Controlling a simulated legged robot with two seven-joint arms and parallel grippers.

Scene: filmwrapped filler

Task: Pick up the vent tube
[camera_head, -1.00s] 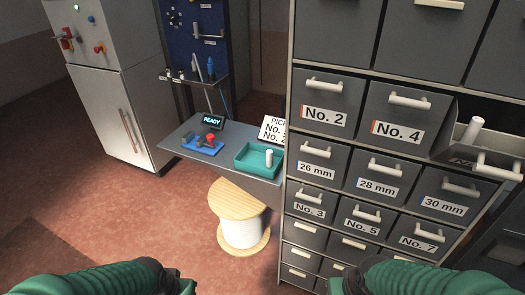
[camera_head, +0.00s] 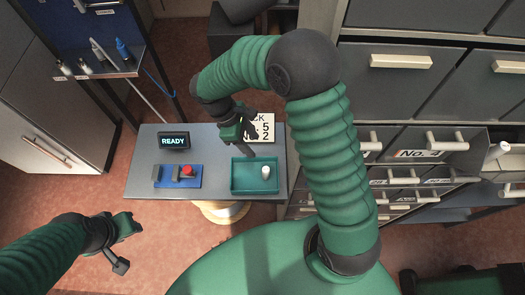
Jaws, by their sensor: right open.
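A short white tube (camera_head: 265,172) stands in the teal tray (camera_head: 234,188) on the grey bench. Another white tube (camera_head: 499,150) shows in the open drawer at the far right. No label tells which of them is the vent tube. My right gripper (camera_head: 251,150) is open above the tray's back edge, left of and behind the tray's tube, and it holds nothing. My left gripper (camera_head: 119,248) hangs low at the left, in front of the bench and away from both tubes. Its fingers are hard to make out.
On the bench (camera_head: 142,150) are a READY display (camera_head: 174,141), a blue fixture with a red knob (camera_head: 180,176) and a sign (camera_head: 262,126), partly hidden by my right gripper. A drawer cabinet (camera_head: 400,100) fills the right. A wooden spool (camera_head: 222,211) stands under the bench.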

